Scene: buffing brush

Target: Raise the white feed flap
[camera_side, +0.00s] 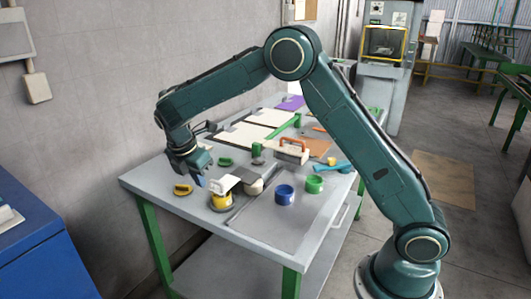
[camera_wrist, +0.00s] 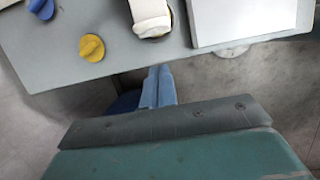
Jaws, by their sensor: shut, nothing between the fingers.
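The white flap (camera_side: 223,184) sits tilted above a yellow rounded body (camera_side: 222,202) near the front left of the grey table. In the wrist view a white piece (camera_wrist: 148,10) over a round base at the top edge appears to be this flap, partly cut off. My gripper (camera_side: 200,181) is left of and slightly above the flap, pointing down and apart from it. In the wrist view my gripper (camera_wrist: 159,70) shows its blue fingers closed together, with nothing between them. The flap's hinge is too small to make out.
An orange-handled block (camera_side: 292,150) sits behind.

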